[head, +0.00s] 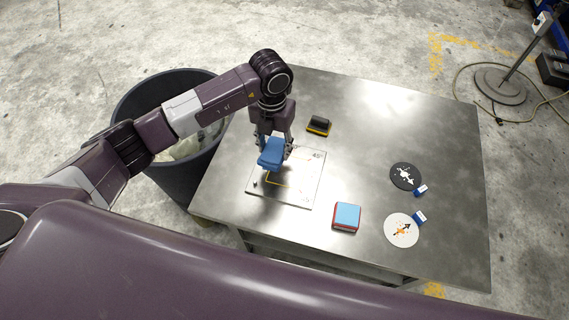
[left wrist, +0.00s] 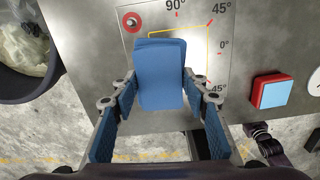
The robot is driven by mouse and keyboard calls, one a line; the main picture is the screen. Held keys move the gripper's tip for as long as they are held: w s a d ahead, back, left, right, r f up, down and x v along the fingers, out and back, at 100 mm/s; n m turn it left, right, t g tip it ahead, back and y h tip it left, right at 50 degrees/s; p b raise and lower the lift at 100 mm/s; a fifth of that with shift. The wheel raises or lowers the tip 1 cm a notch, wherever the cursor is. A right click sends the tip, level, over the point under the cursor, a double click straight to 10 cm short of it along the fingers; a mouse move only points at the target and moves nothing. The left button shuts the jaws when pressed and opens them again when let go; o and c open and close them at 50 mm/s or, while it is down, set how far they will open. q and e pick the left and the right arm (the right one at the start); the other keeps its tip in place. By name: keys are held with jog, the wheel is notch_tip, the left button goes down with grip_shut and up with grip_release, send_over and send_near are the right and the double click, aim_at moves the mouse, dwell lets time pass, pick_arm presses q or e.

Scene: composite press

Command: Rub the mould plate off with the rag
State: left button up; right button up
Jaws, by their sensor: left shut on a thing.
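My left gripper (head: 273,143) is shut on a folded blue rag (head: 271,154). It holds the rag over the left part of the mould plate (head: 308,187), a pale flat plate on the metal table with a yellow outline and angle marks. In the left wrist view the rag (left wrist: 161,75) sits between the fingers and covers part of the plate (left wrist: 205,15) and its yellow outline. Whether the rag touches the plate cannot be told. A small peg (left wrist: 131,21) stands on the plate. My right gripper is not in view.
On the metal table (head: 400,130) lie a black and yellow block (head: 318,125), a blue-topped red block (head: 346,216), a black disc (head: 405,176) and a white disc (head: 402,229), both tagged blue. A dark bin (head: 192,180) holding pale waste stands left of the table. The table's far right is clear.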

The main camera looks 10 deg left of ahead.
pick_arm(q)
jog(key=shift+c, duration=1.1)
jog(key=shift+f+b, duration=2.3)
jog(key=shift+f, duration=0.6)
jog(key=shift+f+b, duration=0.45)
jog(key=shift+f, duration=0.15)
jog(key=shift+d, duration=0.15)
